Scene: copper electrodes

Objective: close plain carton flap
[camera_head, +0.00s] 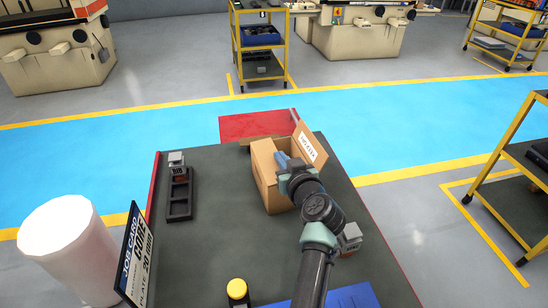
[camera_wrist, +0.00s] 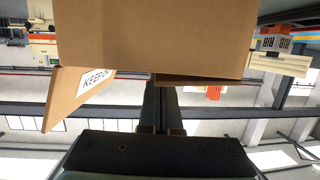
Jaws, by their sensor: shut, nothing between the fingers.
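The open brown carton (camera_head: 264,178) stands on the dark table, to the right of its middle. Its labelled flap (camera_head: 309,145) sticks up on the right side and also shows at the left in the wrist view (camera_wrist: 78,92). A plain brown strip, apparently the plain flap (camera_wrist: 200,79), shows nearly edge-on below the carton wall (camera_wrist: 150,40) in the wrist view. My gripper (camera_wrist: 160,86) is shut and empty, its fingertips close to this flap. I cannot tell whether they touch.
A black tray (camera_head: 179,198) with a grey-topped block (camera_head: 177,163) at its far end is on the left. Another grey block (camera_head: 350,237) is right of my arm. A job card (camera_head: 136,255) and a white cylinder (camera_head: 68,250) stand at the left edge. The table's middle is clear.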

